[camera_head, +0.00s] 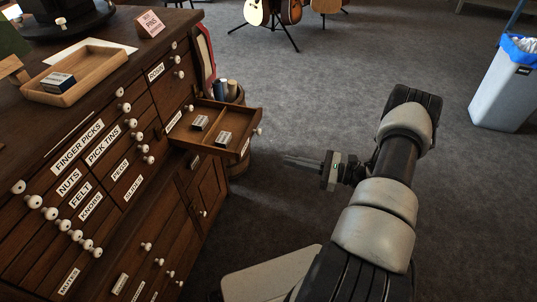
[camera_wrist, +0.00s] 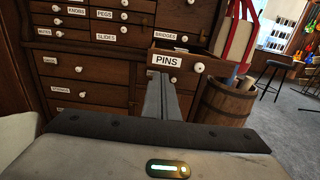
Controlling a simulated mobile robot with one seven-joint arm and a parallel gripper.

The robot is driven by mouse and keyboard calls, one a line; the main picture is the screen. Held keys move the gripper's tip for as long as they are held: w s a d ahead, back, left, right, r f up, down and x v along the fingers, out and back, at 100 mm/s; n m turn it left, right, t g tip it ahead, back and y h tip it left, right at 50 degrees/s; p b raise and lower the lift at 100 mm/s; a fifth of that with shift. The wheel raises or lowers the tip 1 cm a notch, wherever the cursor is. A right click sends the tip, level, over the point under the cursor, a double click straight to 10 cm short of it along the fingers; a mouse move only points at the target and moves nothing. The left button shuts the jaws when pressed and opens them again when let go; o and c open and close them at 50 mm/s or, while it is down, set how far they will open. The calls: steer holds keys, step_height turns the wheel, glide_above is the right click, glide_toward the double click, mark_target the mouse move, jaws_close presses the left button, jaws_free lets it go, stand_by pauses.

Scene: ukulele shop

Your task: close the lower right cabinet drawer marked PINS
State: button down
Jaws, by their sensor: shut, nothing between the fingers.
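The PINS drawer (camera_head: 222,137) is pulled out of the dark wooden cabinet (camera_head: 110,190) in the head view, with small boxes in its divided inside. In the wrist view, the drawer front (camera_wrist: 185,65) shows a white PINS label and a white knob. My gripper (camera_head: 287,160) is shut and empty, to the right of the drawer in the head view and apart from it. Its fingers point toward the drawer front. In the wrist view, my gripper (camera_wrist: 165,75) is just below the PINS label, partly covering the drawer front's lower edge.
A wooden barrel (camera_wrist: 228,100) stands beside the cabinet, right of the drawer. A wooden tray (camera_head: 90,75) sits on the cabinet top. Guitars on stands (camera_head: 270,12) and a grey bin (camera_head: 500,90) stand farther off. The carpet around my arm is clear.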

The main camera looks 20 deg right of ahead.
mark_target(243, 151)
steer(key=b+x, duration=0.1)
steer(key=x, duration=1.2)
steer(key=shift+w+a, duration=0.15)
steer(key=shift+a, duration=0.2)
